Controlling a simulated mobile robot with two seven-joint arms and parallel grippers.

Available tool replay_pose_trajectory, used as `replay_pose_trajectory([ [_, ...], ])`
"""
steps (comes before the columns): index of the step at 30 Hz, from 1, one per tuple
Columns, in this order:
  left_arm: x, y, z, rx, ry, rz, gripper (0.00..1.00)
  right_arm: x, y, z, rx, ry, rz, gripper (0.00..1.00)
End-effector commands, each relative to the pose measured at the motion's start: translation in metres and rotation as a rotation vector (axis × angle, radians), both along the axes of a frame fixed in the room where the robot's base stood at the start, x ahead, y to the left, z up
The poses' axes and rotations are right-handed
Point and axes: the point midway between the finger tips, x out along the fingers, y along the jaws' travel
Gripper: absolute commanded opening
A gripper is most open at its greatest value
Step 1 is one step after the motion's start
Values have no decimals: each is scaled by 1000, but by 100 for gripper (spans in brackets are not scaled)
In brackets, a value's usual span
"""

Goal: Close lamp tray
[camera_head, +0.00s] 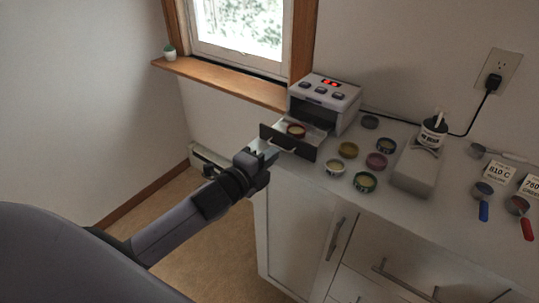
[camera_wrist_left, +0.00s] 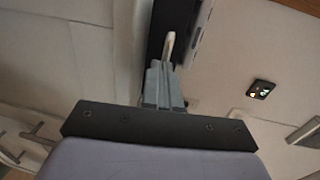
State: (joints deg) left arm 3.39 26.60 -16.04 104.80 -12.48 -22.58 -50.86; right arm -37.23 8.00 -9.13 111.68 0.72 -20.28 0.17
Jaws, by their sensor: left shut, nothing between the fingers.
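The lamp (camera_head: 326,92) is a white box with red lit digits and buttons, standing on the counter below the window. Its tray (camera_head: 308,149) is pulled out to the front left, with a dark front panel and a pale handle. A red-rimmed round tin (camera_head: 296,131) sits in the tray. My left gripper (camera_head: 269,156) is shut and empty, just in front of the tray's left part, near the handle. In the left wrist view my shut fingers (camera_wrist_left: 163,84) point toward the pale handle (camera_wrist_left: 170,46); whether they touch it I cannot tell. My right gripper is not in view.
Several round tins (camera_head: 365,182) stand right of the tray on the white counter (camera_head: 330,208). A grey box (camera_head: 415,168) with a white cup (camera_head: 433,130) stands further right. A cord runs to a wall outlet (camera_head: 498,75). Cabinet doors with handles (camera_head: 335,239) lie below.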

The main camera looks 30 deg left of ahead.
Motion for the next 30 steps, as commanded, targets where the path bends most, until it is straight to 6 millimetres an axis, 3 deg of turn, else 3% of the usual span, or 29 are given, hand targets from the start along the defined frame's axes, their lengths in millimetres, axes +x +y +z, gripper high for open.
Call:
replay_pose_trajectory([
  [12,3,-1,0,-1,-1,0,0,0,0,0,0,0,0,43],
  [22,37,-5,0,-2,-1,0,0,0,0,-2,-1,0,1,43],
  [30,45,-6,0,-1,0,0,0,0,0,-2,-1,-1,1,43],
])
